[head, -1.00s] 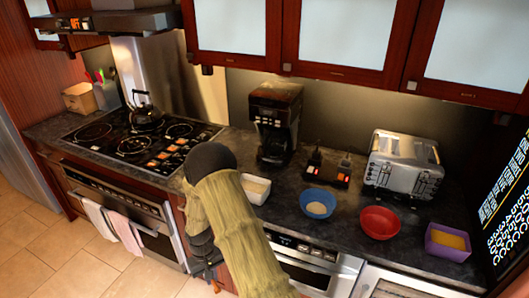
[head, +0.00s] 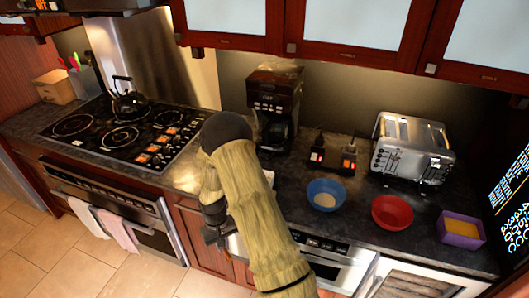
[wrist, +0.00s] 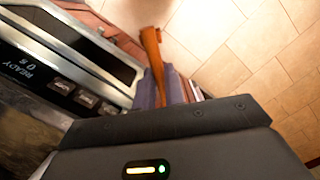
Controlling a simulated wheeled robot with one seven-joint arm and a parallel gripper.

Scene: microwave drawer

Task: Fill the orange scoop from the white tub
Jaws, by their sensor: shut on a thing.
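My gripper (wrist: 170,88) is shut on the orange scoop (wrist: 152,48), which extends beyond the fingers over the floor in the wrist view. In the head view my gripper (head: 216,238) hangs in front of the counter's front edge, below the counter top. Only a small orange part of the scoop (head: 228,254) shows there, and I cannot tell what its bowl holds. The white tub (head: 269,177) is on the counter, almost wholly hidden behind my forearm; only a pale sliver shows. Its contents are hidden.
A blue bowl (head: 327,195), a red bowl (head: 392,212) and a purple tub (head: 461,230) with yellow contents stand right of my arm. A coffee maker (head: 274,108) and a toaster (head: 413,147) stand behind. The stove (head: 125,132) is left.

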